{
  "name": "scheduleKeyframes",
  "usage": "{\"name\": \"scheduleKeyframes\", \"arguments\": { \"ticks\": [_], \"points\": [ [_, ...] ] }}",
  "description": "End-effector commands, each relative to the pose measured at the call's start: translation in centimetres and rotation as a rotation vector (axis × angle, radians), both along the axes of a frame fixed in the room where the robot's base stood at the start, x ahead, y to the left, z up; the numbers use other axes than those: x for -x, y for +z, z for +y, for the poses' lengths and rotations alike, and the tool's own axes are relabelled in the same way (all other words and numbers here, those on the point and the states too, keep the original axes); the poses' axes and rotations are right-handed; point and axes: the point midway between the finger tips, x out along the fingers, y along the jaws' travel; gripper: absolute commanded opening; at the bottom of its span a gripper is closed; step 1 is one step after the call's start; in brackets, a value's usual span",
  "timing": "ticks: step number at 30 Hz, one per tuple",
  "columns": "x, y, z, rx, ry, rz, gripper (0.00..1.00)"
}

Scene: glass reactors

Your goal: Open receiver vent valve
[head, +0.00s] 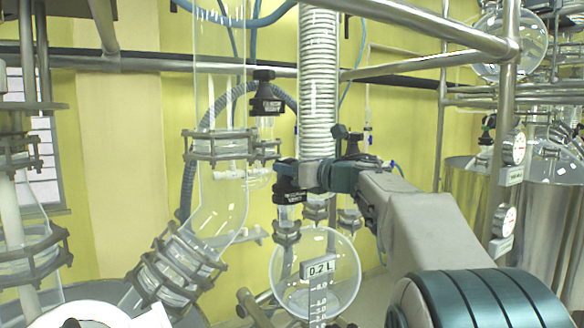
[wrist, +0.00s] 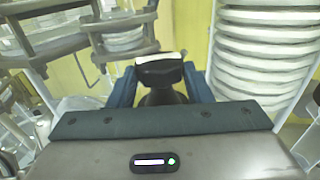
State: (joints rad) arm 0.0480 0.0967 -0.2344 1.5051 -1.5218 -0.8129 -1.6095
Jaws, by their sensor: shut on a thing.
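The glass receiver flask (head: 345,283), round and marked 0.2 L, hangs at the lower middle of the head view. A black valve knob (head: 287,188) sits above its left neck; I take it as the vent valve. My gripper (head: 303,176) reaches in from the right and is shut on this knob. In the wrist view the two blue fingers of my gripper (wrist: 161,88) stand on either side of the black knob (wrist: 160,70), which has a pale top face. The fingers partly hide the valve body, and I cannot tell how far it is turned.
A white coiled column (head: 318,80) rises just behind my gripper, and shows close on the right in the wrist view (wrist: 262,50). Another black-knobbed valve (head: 265,92) is up to the left. Clamped glass pipe (head: 222,205) stands left. Steel rails (head: 420,20) cross above my arm.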

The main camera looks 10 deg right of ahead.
Motion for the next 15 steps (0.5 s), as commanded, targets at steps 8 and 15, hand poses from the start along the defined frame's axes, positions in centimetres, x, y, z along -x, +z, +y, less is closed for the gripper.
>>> {"name": "scheduleKeyframes", "arguments": {
  "ticks": [8, 15],
  "points": [
    [-0.40, -0.13, -0.55, 0.001, 0.181, 0.002, 0.22],
    [-0.48, -0.08, -0.64, 0.000, 0.283, 0.001, 0.22]
  ]
}}
